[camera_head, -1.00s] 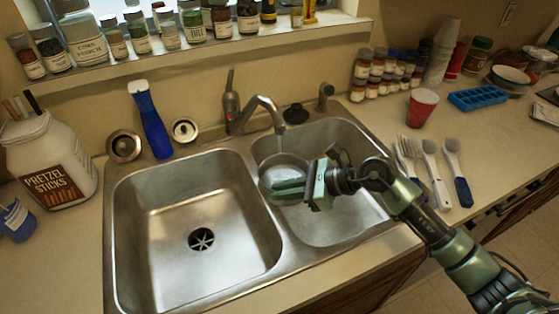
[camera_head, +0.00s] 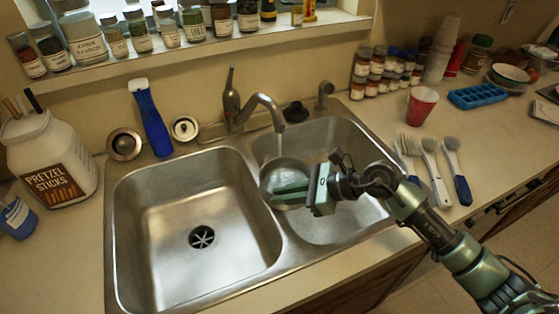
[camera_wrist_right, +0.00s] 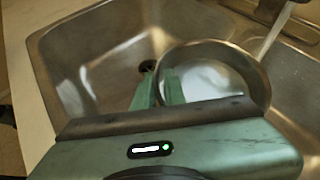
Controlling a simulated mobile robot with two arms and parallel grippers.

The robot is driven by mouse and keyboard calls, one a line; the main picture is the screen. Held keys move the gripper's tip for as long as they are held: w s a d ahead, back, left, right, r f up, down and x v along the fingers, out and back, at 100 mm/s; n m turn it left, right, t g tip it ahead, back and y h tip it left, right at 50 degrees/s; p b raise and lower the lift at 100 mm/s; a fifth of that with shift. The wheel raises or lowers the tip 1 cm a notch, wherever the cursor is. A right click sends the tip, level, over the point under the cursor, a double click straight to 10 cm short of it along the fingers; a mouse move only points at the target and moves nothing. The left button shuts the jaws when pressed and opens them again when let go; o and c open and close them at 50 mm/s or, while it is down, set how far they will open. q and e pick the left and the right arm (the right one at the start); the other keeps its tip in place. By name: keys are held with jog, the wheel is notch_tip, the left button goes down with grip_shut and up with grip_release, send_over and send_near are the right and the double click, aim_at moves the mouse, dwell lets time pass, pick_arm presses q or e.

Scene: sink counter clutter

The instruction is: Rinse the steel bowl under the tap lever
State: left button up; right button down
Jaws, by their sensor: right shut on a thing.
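The steel bowl (camera_head: 292,168) is held in the right basin, below the tap spout (camera_head: 279,125). It also shows in the right wrist view (camera_wrist_right: 252,68), with a pale, shiny inside. My right gripper (camera_head: 275,195) has its green fingers shut on the bowl's near-left wall (camera_wrist_right: 160,86). A thin stream of water (camera_wrist_right: 271,32) falls from the spout to the bowl's far side; whether it lands inside the rim is hard to tell. The tap lever (camera_head: 231,98) stands upright on the tap body. My left gripper is not in view.
The left basin (camera_head: 185,245) is empty, with a drain. Several utensils (camera_head: 436,170), a red cup (camera_head: 421,104) and a blue ice tray (camera_head: 477,96) lie on the right counter. A pretzel jar (camera_head: 48,165) stands left.

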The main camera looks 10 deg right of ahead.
jog(key=shift+s+r+p, duration=0.5)
jog(key=shift+r+p, duration=0.2)
jog(key=shift+r, duration=0.15)
jog(key=shift+s+r+p, duration=0.5)
jog(key=shift+r+p, duration=0.15)
jog(key=shift+r, duration=0.2)
jog(key=shift+s+r+p, duration=0.5)
jog(key=shift+r+p, duration=0.2)
jog(key=shift+r, duration=0.15)
